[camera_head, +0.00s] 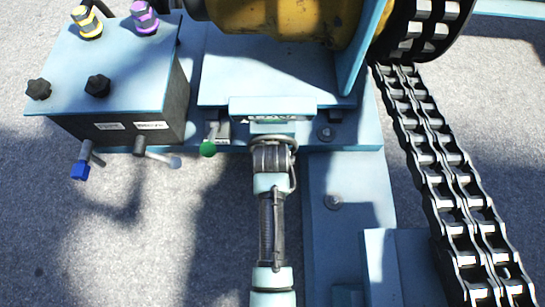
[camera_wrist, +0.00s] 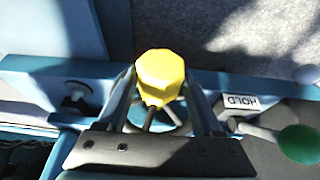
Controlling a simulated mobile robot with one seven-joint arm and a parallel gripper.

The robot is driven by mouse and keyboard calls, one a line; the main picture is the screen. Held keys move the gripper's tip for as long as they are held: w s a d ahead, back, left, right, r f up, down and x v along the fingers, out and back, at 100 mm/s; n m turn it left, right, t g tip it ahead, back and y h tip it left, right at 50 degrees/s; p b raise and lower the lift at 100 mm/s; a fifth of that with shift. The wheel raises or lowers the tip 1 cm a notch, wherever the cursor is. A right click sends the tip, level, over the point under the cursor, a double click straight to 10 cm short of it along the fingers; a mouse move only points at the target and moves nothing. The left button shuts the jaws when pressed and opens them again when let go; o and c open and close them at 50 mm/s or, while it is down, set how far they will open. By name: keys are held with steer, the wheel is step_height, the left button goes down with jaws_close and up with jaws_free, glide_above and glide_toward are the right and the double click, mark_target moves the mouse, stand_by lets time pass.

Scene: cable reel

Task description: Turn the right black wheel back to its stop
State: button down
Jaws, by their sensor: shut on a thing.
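The right black wheel (camera_head: 98,85), a small lobed knob, sits on the sloped top of the blue-grey control box (camera_head: 110,65) in the head view. The left black wheel (camera_head: 38,88) sits beside it. My gripper (camera_wrist: 160,84) is well to the right of the box, below the lettered plate (camera_head: 272,108). In the wrist view its fingers are on either side of a yellow faceted knob (camera_wrist: 160,76) on a thin stem, and are shut on it. My arm hides this knob and the fingertips in the head view. Neither black wheel shows in the wrist view.
A green-knobbed lever (camera_head: 208,148) stands close by my gripper, beside a HOLD label (camera_wrist: 240,101). Blue (camera_head: 80,170) and grey (camera_head: 173,162) levers stick out from the box front. Yellow (camera_head: 88,22) and purple (camera_head: 145,16) knobs stand behind the wheels. A heavy chain (camera_head: 440,170) runs down the right.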

steer(key=shift+r, duration=0.1)
steer(key=shift+a+n+h+p, duration=0.2)
steer(key=shift+n+h+p, duration=0.1)
steer(key=shift+h+p, duration=0.6)
steer(key=h, duration=0.3)
steer(key=shift+a+f+n, duration=0.25)
steer(key=shift+n, duration=0.05)
steer(key=h+b, duration=0.3)
steer(key=n+h+b, duration=0.1)
steer(key=h+b, duration=0.1)
steer(key=shift+a+f+t, duration=0.2)
steer(key=shift+f+t, duration=0.1)
steer(key=shift+f, duration=0.1)
steer(key=h+b, duration=0.2)
steer(key=b, duration=0.1)
steer(key=shift+n+h, duration=0.4)
steer(key=shift+r+t+b, duration=0.1)
steer(key=shift+t+b, duration=0.2)
steer(key=shift+c, duration=0.2)
jaws_free()
